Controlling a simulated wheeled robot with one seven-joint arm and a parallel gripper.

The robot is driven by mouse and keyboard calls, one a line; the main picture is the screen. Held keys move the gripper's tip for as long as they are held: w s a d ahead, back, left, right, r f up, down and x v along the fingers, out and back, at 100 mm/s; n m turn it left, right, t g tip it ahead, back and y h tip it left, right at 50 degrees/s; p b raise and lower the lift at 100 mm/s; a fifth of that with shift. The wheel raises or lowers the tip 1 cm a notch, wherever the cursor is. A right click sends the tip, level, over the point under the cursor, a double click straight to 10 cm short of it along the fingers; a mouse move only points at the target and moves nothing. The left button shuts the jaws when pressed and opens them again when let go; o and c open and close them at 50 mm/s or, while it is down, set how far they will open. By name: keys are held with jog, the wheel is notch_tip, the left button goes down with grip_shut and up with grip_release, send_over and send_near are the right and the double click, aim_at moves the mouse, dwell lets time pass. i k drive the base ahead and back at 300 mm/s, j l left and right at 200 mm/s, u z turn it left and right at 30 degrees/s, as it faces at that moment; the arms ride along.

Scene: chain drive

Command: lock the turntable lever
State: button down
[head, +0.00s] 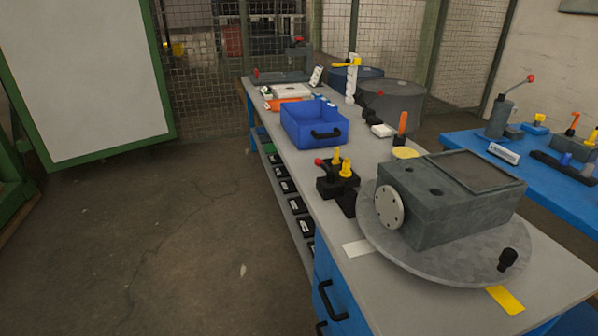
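The round grey turntable (450,268) lies at the near right end of the workbench. A grey box-shaped housing (450,205) with a round flange on its left side sits on it. A short black knob (508,257) stands at the turntable's near right rim and looks like the lever; whether it is locked I cannot tell. A yellow mark (505,299) lies on the bench just beside the rim below the knob. A white mark (357,248) lies at the rim's left. My gripper is not in view.
A black fixture with a red-knobbed lever (320,161) and yellow pegs stands left of the turntable. A blue bin (315,122) is farther back on the bench (400,305). A blue table (560,185) with tools is at the right. The floor (170,250) to the left is clear.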

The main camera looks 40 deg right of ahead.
aim_at(330, 176)
jog(key=i+j+z, duration=0.15)
jog(key=j, duration=0.6)
jog(key=j+z, duration=0.15)
jog(key=j, duration=0.55)
jog(key=i+j+z, duration=0.35)
jog(key=i+j, duration=0.5)
jog(key=i, duration=0.15)
jog(key=i+z, duration=0.25)
jog(key=i, duration=1.05)
jog(key=j, duration=0.05)
